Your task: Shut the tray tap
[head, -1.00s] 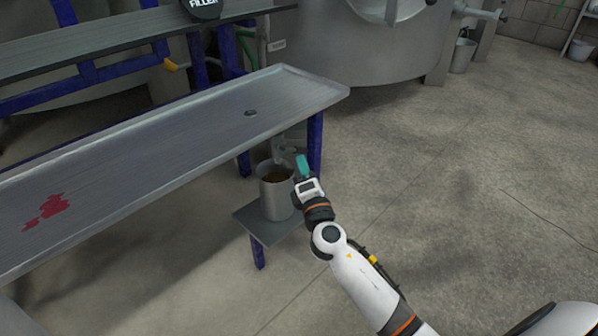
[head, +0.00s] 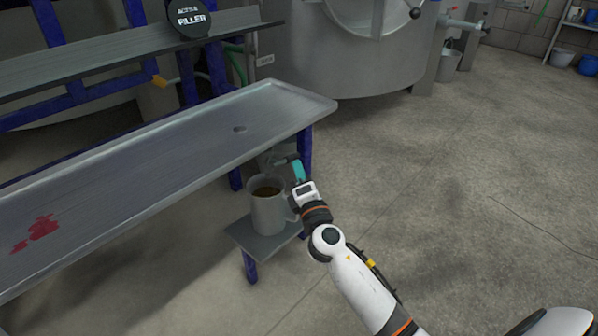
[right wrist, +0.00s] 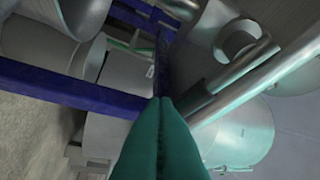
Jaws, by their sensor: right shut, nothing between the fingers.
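The grey steel tray (head: 180,135) slopes across the left of the head view, with a drain hole near its far end. The tray tap (head: 279,158) is small and partly hidden below that end, beside a blue leg; its handle position is unclear. My right gripper (head: 297,163) has its teal fingers pressed together and empty. They point up beside the tap, close to it; I cannot tell if they touch it. In the right wrist view the shut fingers (right wrist: 163,105) lie near grey metal pipes (right wrist: 235,78). My left gripper is out of view.
A grey jug (head: 268,213) of dark liquid stands under the tap on a small shelf (head: 262,243), close to my right gripper. Blue legs (head: 305,150) carry the tray. A large steel tank (head: 375,50) stands behind. The floor at right is clear.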

